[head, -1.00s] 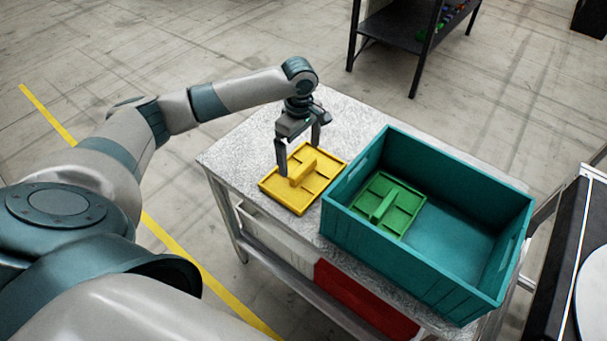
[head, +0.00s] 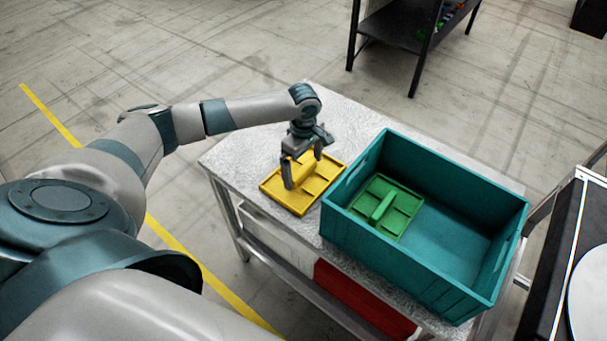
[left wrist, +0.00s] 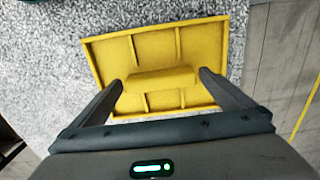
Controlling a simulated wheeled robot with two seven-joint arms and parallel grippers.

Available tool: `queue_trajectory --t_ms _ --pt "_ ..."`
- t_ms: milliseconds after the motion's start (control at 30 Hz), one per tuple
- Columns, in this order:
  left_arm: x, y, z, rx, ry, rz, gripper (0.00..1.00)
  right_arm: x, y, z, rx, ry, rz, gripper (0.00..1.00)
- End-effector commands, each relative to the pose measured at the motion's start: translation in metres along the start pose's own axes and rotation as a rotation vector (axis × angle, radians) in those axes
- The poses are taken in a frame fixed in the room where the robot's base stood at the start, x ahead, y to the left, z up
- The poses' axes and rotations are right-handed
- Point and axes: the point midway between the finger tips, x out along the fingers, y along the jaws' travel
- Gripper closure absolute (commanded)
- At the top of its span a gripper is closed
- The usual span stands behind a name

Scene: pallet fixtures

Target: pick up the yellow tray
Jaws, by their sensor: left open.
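The yellow tray (head: 318,184) lies flat on the speckled grey table (head: 245,150), left of the teal crate. It has a raised central handle and several shallow compartments. My left gripper (head: 303,172) is low over the tray, with its two fingers apart. In the left wrist view the tray (left wrist: 158,42) fills the upper middle, and the open fingers of my left gripper (left wrist: 160,85) stand at the two ends of the handle. Whether the fingers touch the handle cannot be told. My right gripper is not in view.
A teal crate (head: 455,170) stands on the table close to the right of the yellow tray, with a green tray (head: 398,222) inside it. A red bin (head: 355,300) sits below the tabletop. A dark shelf (head: 400,35) stands at the back.

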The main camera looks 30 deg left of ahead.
Motion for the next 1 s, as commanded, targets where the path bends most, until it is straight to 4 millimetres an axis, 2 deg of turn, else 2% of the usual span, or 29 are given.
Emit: queue_trajectory --t_ms 100,133,300,667,867,1000 --pt "0.000 0.000 0.000 0.000 0.000 0.000 0.00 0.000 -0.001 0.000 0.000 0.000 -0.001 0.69" --pt "0.000 0.000 0.000 0.000 0.000 0.000 0.05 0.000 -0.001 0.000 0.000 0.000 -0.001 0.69" --pt "0.000 0.000 0.000 0.000 0.000 0.000 0.43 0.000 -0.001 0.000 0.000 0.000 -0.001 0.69" --pt "-0.004 0.001 0.000 0.000 -0.001 0.002 0.43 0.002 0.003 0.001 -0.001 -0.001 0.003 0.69" --pt "-0.023 0.001 0.000 0.001 -0.001 0.004 0.43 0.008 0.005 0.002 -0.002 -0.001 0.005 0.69" --pt "-0.045 0.001 0.000 0.000 0.000 0.004 0.43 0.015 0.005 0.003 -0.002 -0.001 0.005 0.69"
